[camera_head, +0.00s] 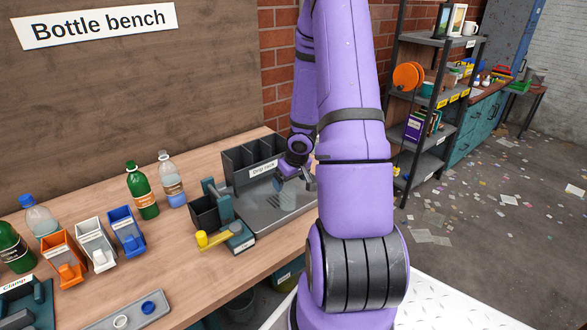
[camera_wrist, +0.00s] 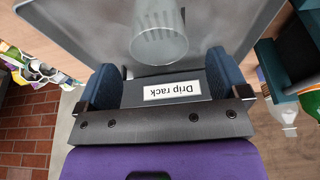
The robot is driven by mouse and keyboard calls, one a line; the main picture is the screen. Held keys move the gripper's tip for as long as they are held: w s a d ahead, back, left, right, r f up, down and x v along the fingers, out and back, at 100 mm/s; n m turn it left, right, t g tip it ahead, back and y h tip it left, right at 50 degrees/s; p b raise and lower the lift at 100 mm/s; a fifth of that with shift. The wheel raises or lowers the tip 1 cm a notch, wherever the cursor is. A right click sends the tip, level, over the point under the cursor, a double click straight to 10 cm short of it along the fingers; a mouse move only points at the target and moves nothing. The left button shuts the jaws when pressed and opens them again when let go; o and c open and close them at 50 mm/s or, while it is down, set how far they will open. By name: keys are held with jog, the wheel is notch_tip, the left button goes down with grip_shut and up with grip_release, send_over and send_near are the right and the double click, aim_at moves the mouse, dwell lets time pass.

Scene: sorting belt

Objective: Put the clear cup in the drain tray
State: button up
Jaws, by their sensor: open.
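The clear cup (camera_head: 286,192) is faint and see-through, over the grey drain tray (camera_head: 254,222) just below my gripper (camera_head: 301,176). In the wrist view the cup (camera_wrist: 158,24) shows against the tray's grey surface (camera_wrist: 88,24), just beyond my open blue-padded fingers (camera_wrist: 160,72). Neither finger appears to touch it. I cannot tell for sure whether the cup stands or lies, or whether it rests fully on the tray. My arm hides the tray's right end in the head view.
The dark drip rack (camera_head: 250,160) stands behind the tray, close to my gripper. Bottles (camera_head: 141,192) and small orange, white and blue bins (camera_head: 126,232) fill the left bench.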

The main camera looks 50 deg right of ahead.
jog(key=shift+v, duration=2.45)
jog(key=shift+r, duration=0.35)
jog(key=a+r+n+g+h, duration=0.1)
jog(key=a+r+h, duration=0.1)
jog(key=a+r, duration=0.55)
jog(key=a+r+h, duration=0.2)
jog(key=a+r, duration=0.3)
jog(key=r, duration=0.6)
jog(key=s+a+r+n+t+y, duration=0.1)
jog(key=s+a+r+y, duration=0.1)
jog(key=s+a+r, duration=0.4)
jog(key=s+a+r+t+y, duration=0.1)
jog(key=s+a+r+y, duration=0.1)
jog(key=s+a+r, duration=0.4)
jog(key=s+a, duration=0.2)
jog(key=a, duration=0.3)
jog(key=shift+n+t+y, duration=0.4)
jog(key=shift+a, duration=0.1)
